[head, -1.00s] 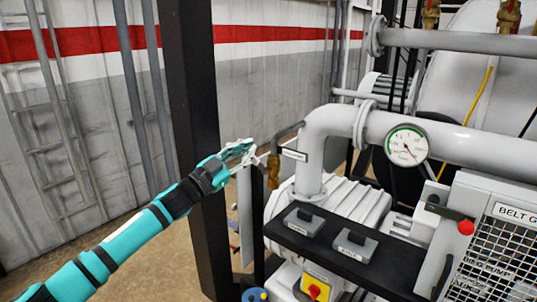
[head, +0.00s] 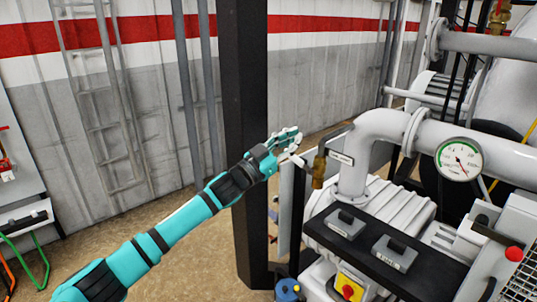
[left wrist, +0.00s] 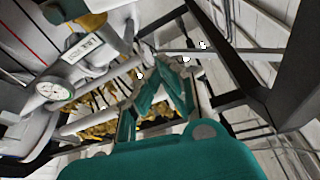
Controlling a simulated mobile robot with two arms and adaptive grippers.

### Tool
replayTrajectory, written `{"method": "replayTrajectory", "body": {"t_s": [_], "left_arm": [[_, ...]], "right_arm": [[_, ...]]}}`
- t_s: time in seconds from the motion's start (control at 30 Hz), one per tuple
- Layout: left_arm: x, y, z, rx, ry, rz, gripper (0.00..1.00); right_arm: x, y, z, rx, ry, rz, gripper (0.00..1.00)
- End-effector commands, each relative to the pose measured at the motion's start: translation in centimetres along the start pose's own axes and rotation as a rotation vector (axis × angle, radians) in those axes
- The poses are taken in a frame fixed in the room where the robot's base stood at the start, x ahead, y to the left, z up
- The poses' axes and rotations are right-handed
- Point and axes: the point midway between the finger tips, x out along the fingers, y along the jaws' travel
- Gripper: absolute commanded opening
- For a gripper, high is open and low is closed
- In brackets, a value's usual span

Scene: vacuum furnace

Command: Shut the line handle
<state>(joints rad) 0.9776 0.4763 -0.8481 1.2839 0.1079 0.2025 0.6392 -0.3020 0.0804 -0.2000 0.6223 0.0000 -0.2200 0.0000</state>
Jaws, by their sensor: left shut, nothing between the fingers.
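The brass line valve (head: 319,168) stands near the middle of the head view, left of the large pipe bend. A thin grey bar, which looks like its handle (head: 338,135), runs from its top up and to the right, above a small white label. My left gripper (head: 290,138) is shut and empty. In the head view it appears left of the valve and handle, with a small gap. In the left wrist view the fingers (left wrist: 163,70) show in the middle, and I cannot tell which bar there is the handle. My right gripper is not in view.
A pressure gauge (head: 459,159) sits on the large grey pipe (head: 505,155) at right. A black shelf (head: 360,255) carries two grey boxes below. A black post (head: 247,100) stands behind my left wrist. Open floor (head: 190,265) lies at lower left.

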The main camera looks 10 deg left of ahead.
Motion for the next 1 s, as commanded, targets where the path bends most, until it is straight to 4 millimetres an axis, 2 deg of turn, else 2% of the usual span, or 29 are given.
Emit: {"method": "replayTrajectory", "body": {"t_s": [0.03,0.4,0.6,0.93,1.0], "left_arm": [[-1.6,0.1,1.4,0.001,-0.01,-0.003,0.0],[-8.0,0.0,1.2,0.002,-0.01,-0.002,0.0],[-9.4,0.0,0.9,0.0,-0.009,-0.002,0.0],[-9.5,-0.1,0.8,0.0,-0.009,-0.002,0.0],[-9.6,-0.1,1.3,-0.002,-0.016,-0.008,0.0]], "right_arm": [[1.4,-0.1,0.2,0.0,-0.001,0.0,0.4],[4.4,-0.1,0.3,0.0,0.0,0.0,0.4],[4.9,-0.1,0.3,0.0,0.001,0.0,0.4],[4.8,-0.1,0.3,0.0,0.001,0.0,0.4],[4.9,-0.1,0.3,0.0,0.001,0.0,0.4]]}}
